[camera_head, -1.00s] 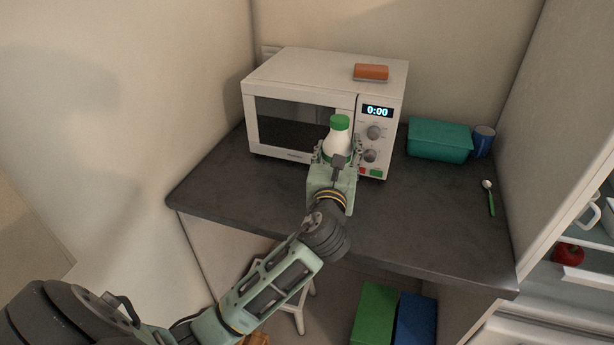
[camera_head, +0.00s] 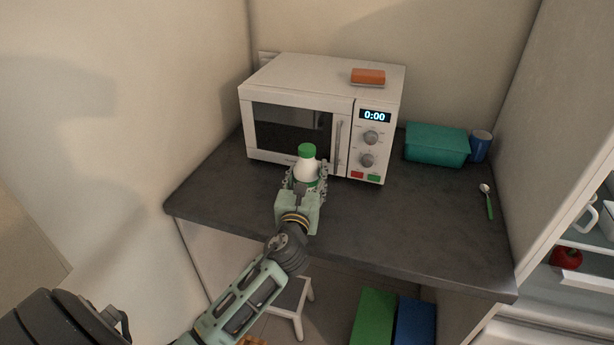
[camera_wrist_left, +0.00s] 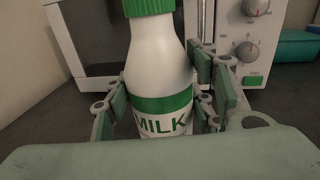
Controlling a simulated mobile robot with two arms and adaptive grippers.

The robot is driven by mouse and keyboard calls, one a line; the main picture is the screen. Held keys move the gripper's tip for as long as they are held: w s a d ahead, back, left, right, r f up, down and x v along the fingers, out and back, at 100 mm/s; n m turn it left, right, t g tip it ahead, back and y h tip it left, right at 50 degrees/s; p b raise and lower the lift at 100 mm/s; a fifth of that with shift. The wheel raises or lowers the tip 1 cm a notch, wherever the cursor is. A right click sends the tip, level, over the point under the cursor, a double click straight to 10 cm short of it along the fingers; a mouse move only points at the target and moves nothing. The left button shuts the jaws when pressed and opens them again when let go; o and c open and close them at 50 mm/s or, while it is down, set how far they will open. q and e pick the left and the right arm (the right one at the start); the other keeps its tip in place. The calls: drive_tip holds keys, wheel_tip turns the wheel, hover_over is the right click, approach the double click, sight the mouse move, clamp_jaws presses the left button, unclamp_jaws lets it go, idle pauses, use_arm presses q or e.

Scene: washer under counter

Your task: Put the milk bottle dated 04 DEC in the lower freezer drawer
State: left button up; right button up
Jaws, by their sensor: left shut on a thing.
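A white milk bottle (camera_head: 307,164) with a green cap stands upright in front of the microwave, above or on the dark counter. In the left wrist view the bottle (camera_wrist_left: 158,70) shows a green band and the word MILK; no date can be read. My left gripper (camera_head: 306,180) is shut on the bottle, its fingers on both sides of the lower body. I cannot tell whether the bottle's base touches the counter. My right gripper is not in view. No freezer drawer can be made out clearly.
A teal box (camera_head: 436,145), a blue cup (camera_head: 480,146) and a green-handled spoon (camera_head: 489,203) are to the right. Open shelves with a red item (camera_head: 566,257) are at far right.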

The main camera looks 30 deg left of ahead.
use_arm(q)
drive_tip(key=o, duration=1.7)
